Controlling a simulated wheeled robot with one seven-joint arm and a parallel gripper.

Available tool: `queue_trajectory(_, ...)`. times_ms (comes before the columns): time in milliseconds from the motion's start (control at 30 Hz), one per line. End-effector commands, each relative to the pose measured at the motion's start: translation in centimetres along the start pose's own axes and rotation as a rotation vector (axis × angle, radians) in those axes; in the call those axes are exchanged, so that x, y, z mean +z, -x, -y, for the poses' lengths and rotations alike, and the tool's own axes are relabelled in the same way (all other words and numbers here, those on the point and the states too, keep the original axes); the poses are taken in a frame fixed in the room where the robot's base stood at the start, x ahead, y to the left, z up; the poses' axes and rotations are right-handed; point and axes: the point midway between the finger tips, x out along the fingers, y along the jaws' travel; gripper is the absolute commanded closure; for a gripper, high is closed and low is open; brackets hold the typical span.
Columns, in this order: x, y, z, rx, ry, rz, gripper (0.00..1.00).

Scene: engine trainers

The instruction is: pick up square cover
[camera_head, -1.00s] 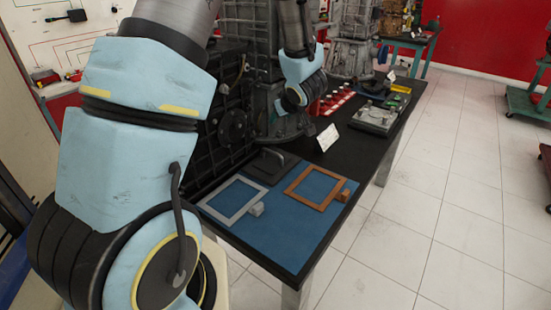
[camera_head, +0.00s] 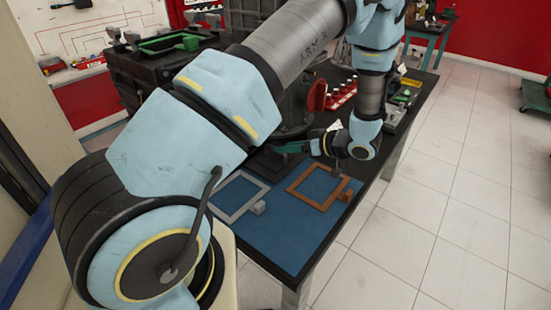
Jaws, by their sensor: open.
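My gripper (camera_head: 292,147) hangs low over the bench, just behind the blue mat, pointing left. It is open, with nothing seen between its fingers, which are small and dark here. A dark, flat, squarish piece (camera_head: 266,163), which may be the square cover, lies on the bench by the mat's back edge, below and left of the gripper. My arm partly hides it, and I cannot tell whether they touch. A grey square frame (camera_head: 219,208) and a copper-brown square frame (camera_head: 300,196), each with a small block at one corner, lie on the blue mat (camera_head: 270,237).
The black bench (camera_head: 362,187) runs back to the right, with a red rack (camera_head: 342,96) of small items behind my wrist. A dark engine block stands behind my arm. A green-rimmed black part (camera_head: 170,43) sits at back left.

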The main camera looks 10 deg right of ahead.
Motion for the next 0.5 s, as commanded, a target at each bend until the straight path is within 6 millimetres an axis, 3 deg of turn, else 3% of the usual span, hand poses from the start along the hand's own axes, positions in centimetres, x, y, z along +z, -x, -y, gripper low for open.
queue_trajectory(300,0.1,-4.1,0.4,-0.001,-0.001,0.0,0.46)
queue_trajectory(500,0.3,-5.1,0.4,0.0,0.0,0.0,0.46)
